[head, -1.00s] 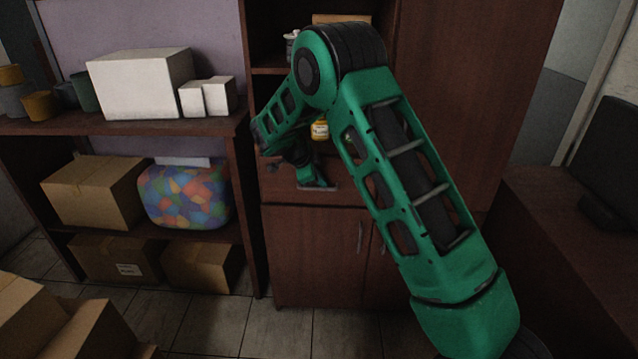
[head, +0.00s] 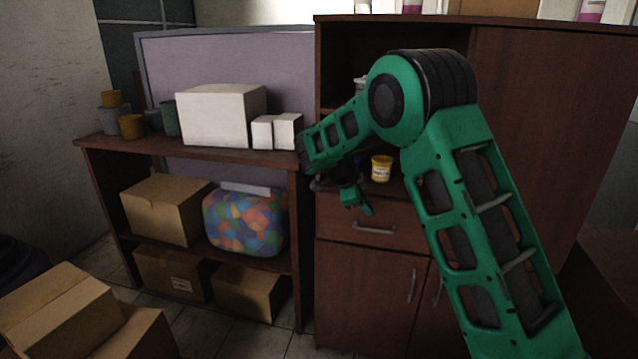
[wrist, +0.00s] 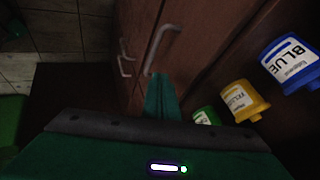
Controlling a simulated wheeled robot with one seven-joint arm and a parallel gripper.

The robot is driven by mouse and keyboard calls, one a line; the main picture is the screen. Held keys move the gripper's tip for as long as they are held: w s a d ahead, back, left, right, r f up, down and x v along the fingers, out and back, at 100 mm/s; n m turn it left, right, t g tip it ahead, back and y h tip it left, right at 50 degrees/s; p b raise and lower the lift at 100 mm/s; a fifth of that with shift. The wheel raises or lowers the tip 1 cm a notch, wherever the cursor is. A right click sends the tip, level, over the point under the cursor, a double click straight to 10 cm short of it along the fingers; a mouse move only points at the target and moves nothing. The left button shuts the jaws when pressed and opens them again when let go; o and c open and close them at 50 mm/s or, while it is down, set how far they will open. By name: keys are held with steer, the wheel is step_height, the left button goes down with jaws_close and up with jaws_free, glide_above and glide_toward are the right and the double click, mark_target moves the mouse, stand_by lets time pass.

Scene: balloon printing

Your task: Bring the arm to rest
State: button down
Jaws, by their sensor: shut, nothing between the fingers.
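My green arm reaches up, bends at its elbow and comes down to the left in the head view. My gripper (head: 358,202) hangs in front of the cabinet (head: 365,275), close to the drawer (head: 345,216) and above and left of its handle. In the wrist view its green fingers (wrist: 161,97) are together and empty. Behind the gripper, a yellow jar (head: 381,168) stands in the open shelf space. The wrist view shows this yellow jar (wrist: 240,100) between a blue jar (wrist: 290,64) and a green jar (wrist: 206,116).
A shelf unit (head: 130,143) on the left holds white boxes (head: 220,115), cups, cardboard boxes (head: 168,208) and a multicoloured bag (head: 245,220). More cardboard boxes (head: 70,315) stand at the lower left. Bare floor (head: 218,338) shows before the shelf.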

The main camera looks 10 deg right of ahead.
steer(key=s+d+r+n+g+y, duration=0.1)
steer(key=s+d+r+n, duration=0.25)
steer(key=s+d, duration=0.6)
steer(key=s+d+r+n+g+y, duration=0.1)
steer(key=s+d+r+n, duration=0.3)
steer(key=s, duration=1)
steer(key=s+a+f+n+g+y, duration=0.1)
steer(key=s+n+y, duration=0.3)
steer(key=s, duration=2.3)
steer(key=f+n, duration=0.1)
steer(key=n, duration=0.2)
steer(key=shift+a+y, duration=0.2)
steer(key=shift+y, duration=0.1)
steer(key=shift+f+n, duration=0.1)
steer(key=shift+n, duration=0.15)
